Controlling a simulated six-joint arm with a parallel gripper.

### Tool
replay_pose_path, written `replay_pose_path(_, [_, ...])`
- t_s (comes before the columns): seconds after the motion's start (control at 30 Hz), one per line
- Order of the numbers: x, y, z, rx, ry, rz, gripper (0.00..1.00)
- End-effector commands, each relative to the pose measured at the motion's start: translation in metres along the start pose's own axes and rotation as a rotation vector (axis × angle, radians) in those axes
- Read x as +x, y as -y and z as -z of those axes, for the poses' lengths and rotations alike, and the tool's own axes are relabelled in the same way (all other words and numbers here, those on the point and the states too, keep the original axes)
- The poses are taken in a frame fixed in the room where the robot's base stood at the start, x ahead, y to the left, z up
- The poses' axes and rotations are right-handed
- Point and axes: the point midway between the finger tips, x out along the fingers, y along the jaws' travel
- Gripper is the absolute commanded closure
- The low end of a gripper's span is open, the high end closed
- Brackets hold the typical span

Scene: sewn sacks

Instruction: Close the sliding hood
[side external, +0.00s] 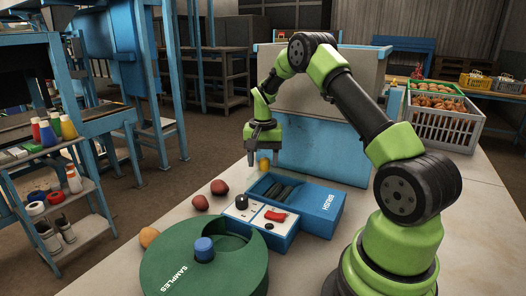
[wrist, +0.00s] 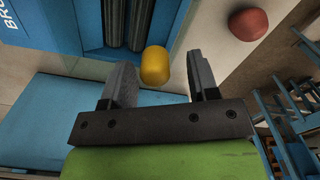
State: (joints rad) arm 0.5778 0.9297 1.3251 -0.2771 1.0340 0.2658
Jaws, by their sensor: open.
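The brush unit is a blue box with an open bay of dark rollers (side external: 279,191). Its blue hood, marked BRUSH (side external: 318,204), sits at the right end and leaves the rollers showing. In the wrist view the rollers (wrist: 125,22) show at the top, with part of the lettered hood (wrist: 40,22) to their left. My gripper (side external: 264,152) is open above the box's far edge, fingers pointing down. A rounded yellow piece (side external: 264,164) is just below the fingers; in the wrist view it (wrist: 155,65) appears between the fingertips. I cannot tell whether it is attached to the box.
A control panel (side external: 252,215) with a red switch fronts the box. A green round SAMPLES container (side external: 180,268) with a blue knob stands in front. Red potatoes (side external: 219,187) lie left of the box. A large blue-grey bin (side external: 318,140) stands close behind.

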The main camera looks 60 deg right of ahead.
Motion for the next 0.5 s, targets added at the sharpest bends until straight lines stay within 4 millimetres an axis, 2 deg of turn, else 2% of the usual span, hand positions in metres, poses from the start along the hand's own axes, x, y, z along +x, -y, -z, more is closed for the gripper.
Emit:
replay_pose_path(0.4, [-0.075,0.001,0.001,0.0,-0.006,0.005,0.45])
replay_pose_path(0.5, [-0.087,0.001,0.001,-0.001,-0.005,0.004,0.45])
